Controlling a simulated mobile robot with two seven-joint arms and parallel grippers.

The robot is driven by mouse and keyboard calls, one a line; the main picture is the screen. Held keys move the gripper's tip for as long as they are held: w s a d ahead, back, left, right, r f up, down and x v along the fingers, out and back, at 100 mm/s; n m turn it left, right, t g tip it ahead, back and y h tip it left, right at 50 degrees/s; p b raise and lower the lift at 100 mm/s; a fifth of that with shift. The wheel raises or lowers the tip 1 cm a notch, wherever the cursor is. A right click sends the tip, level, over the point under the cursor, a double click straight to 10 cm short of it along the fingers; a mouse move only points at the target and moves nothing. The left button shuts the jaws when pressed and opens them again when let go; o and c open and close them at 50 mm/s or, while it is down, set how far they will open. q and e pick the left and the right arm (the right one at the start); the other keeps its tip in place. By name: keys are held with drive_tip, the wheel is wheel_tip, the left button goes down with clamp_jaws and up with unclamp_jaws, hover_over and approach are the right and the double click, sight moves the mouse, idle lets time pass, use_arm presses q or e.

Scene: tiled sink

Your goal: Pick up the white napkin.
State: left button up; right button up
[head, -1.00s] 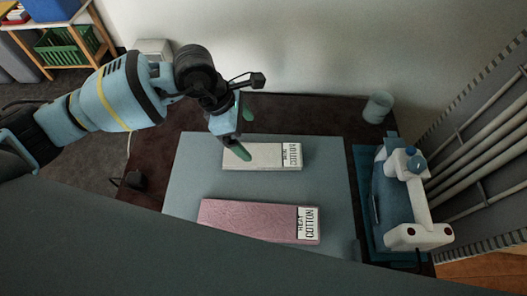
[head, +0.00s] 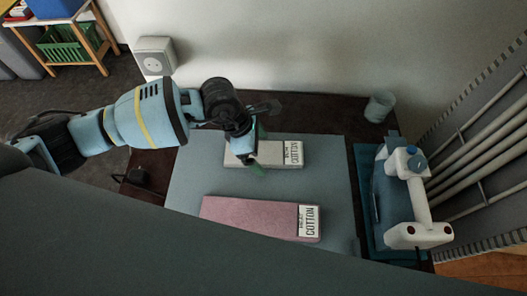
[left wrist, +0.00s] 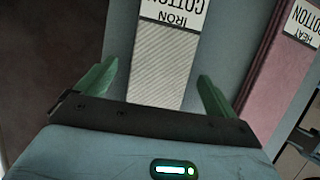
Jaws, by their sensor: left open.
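The white napkin (head: 273,152) lies folded flat on the grey-blue mat, with a label reading "IRON COTTON" at its right end. My left gripper (head: 255,152) is over the napkin's left part and hides some of it. In the left wrist view my left gripper (left wrist: 156,88) is open, with one green finger on each side of the white napkin (left wrist: 162,65). There is a gap between each finger and the napkin's sides, and nothing is gripped. I cannot tell whether the fingertips touch the mat. My right gripper is not in view.
A pink folded cloth (head: 250,215) labelled "HEAT COTTON" lies nearer on the mat (head: 185,180). A white and blue iron-like device (head: 408,200) stands at the right, with a cup (head: 379,106) behind it. A wall is close behind the table.

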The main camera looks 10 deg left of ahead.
sight(268, 152)
use_arm(q)
drive_tip(key=shift+c, duration=0.4)
drive_tip(key=c, duration=1)
drive_tip(key=shift+r, duration=0.2)
drive_tip(key=shift+r, duration=0.6)
wheel_tip(268, 152, up, 2)
drive_tip(key=shift+r, duration=0.2)
drive_tip(key=s+a, duration=0.2)
drive_tip(key=s, duration=0.2)
drive_tip(key=s+a, duration=0.3)
drive_tip(key=s, duration=0.1)
drive_tip(key=s+a+b, duration=0.1)
drive_tip(key=s+a, duration=0.1)
drive_tip(key=s, duration=0.2)
drive_tip(key=shift+s+a+r, duration=0.2)
drive_tip(key=shift+a+r, duration=0.05)
drive_tip(key=shift+r, duration=0.15)
drive_tip(key=shift+s+a+r, duration=0.15)
drive_tip(key=shift+s+a, duration=0.2)
drive_tip(key=shift+s, duration=0.35)
